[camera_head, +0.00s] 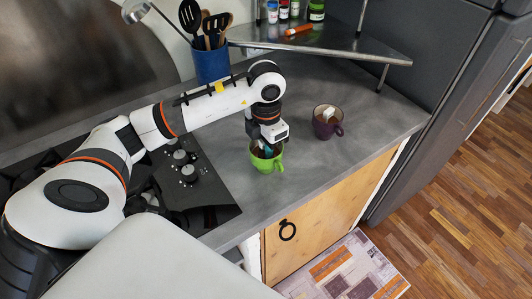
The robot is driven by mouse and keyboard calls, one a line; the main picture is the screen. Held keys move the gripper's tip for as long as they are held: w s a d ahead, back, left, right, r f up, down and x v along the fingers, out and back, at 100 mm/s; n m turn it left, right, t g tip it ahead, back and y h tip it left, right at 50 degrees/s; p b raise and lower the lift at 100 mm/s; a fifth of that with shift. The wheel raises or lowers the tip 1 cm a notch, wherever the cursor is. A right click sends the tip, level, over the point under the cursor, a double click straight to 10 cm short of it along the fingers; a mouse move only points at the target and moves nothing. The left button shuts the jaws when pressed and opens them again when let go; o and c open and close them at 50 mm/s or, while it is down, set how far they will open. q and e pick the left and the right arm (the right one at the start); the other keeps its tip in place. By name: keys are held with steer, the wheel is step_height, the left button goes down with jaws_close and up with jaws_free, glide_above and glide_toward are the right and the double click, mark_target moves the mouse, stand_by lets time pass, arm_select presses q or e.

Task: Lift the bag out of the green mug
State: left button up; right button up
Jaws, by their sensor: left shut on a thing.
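The green mug (265,166) stands upright on the grey counter, its handle towards the right. My left gripper (264,148) points down into the mug's mouth and is shut on the bag, at the level of the rim. The bag is mostly hidden by the gripper and the mug wall; only a small pale and bluish bit shows at the fingertips. I cannot tell how much of the bag is inside the mug. My right gripper is out of view.
A purple mug (324,130) with a white tag or bag in it stands to the right. A stove with knobs (188,172) lies to the left. A blue utensil holder (210,66) and a metal corner shelf (335,43) stand behind. The counter's front edge is close to the green mug.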

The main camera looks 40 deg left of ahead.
arm_select(q)
step_height(320, 180, up, 7)
steer(key=shift+r+b, duration=0.2)
steer(key=shift+b, duration=0.2)
steer(key=shift+r+p, duration=0.35)
steer(key=shift+r, duration=0.25)
step_height(320, 180, up, 8)
steer(key=p, duration=0.6)
steer(key=shift+f, duration=0.1)
